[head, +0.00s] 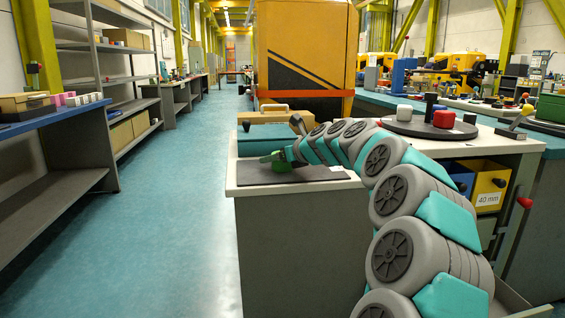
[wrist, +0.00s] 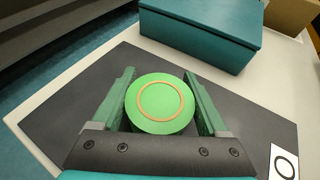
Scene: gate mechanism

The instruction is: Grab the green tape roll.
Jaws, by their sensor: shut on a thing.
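The green tape roll (wrist: 158,103) is a round green disc with an orange ring on its face. It sits between the two fingers of my gripper (wrist: 158,100) in the wrist view, with the fingers against its left and right sides. In the head view my gripper (head: 277,157) is at the far end of my arm, over a dark mat, with the green roll (head: 281,166) low at its tip. I cannot tell whether the roll touches the mat.
The dark mat (wrist: 60,110) lies on a pale counter top (head: 243,189). A teal box (wrist: 203,32) stands just beyond it. A round turntable (head: 405,126) with a white and a red piece is to the right. Open floor (head: 185,200) lies left of the counter.

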